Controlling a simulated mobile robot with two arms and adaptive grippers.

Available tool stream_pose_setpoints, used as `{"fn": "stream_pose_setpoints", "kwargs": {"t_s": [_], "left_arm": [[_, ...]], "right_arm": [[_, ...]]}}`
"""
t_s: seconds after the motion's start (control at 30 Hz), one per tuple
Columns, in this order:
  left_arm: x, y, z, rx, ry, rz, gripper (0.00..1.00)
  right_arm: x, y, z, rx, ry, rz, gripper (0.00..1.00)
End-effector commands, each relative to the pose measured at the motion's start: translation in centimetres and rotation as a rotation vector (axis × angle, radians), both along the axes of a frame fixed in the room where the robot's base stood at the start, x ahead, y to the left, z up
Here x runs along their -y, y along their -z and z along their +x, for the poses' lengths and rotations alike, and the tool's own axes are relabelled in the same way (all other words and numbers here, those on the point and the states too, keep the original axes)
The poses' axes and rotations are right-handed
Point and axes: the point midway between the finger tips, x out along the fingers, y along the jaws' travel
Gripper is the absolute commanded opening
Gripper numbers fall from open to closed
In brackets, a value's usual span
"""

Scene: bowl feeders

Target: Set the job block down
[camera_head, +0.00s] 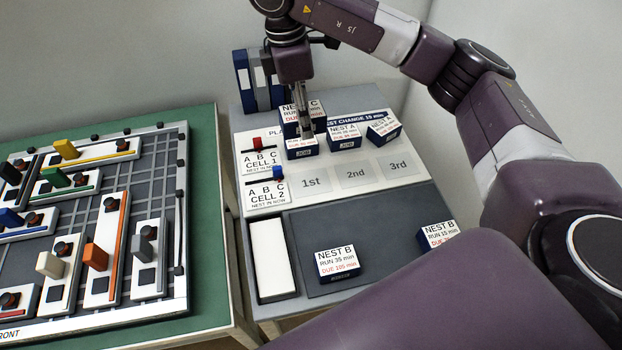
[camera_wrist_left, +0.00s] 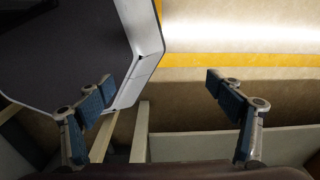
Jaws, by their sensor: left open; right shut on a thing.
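My right gripper (camera_head: 304,128) is shut on a job block (camera_head: 302,153) with a dark blue body and a white label. The held block is upright at the left end of the upper row, beside the CELL 1 card (camera_head: 262,161). I cannot tell whether its underside touches the board. Another block (camera_head: 318,109), with a "C" on its label, stands just behind it, partly hidden by the gripper. A NEST A block (camera_head: 344,136) is to its right, and a turned block (camera_head: 384,128) lies farther right. My left gripper (camera_wrist_left: 160,86) is open and empty in the left wrist view.
Below, the slots 1st (camera_head: 311,185), 2nd (camera_head: 356,174) and 3rd (camera_head: 398,165) are bare. Two NEST B blocks (camera_head: 337,262) (camera_head: 438,234) sit on the dark mat (camera_head: 380,222). Blue binders (camera_head: 243,78) stand at the back left. A green-edged board table (camera_head: 203,240) is left.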

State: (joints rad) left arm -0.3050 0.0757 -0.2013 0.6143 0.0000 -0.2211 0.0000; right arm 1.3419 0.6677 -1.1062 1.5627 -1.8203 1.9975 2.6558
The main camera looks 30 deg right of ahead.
Motion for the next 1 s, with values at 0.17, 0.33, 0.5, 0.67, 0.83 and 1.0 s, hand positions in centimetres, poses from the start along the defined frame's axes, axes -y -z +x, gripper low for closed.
{"fn": "stream_pose_setpoints", "kwargs": {"t_s": [0.17,0.33,0.5,0.67,0.83,1.0], "left_arm": [[0.0,-0.1,1.0,0.014,0.001,0.000,0.85],[-0.2,0.1,1.1,0.017,0.001,0.002,0.85],[-0.4,-1.0,1.1,0.016,0.002,0.004,0.85],[-0.4,-1.8,1.1,0.016,0.001,0.004,0.85],[-0.4,-2.1,0.9,0.013,0.001,0.004,0.85],[-0.4,-2.4,0.8,0.012,0.000,0.004,0.85]], "right_arm": [[1.9,1.0,-0.2,-0.001,0.038,0.002,0.14],[1.9,4.2,-0.3,-0.005,0.040,0.003,0.14],[1.9,8.4,-0.3,-0.005,0.039,0.001,0.14],[1.9,12.5,-0.3,-0.003,0.040,0.002,0.14],[1.9,15.3,-0.2,0.001,0.039,0.003,0.14],[1.8,16.7,-0.2,0.000,0.038,0.003,0.14]]}}
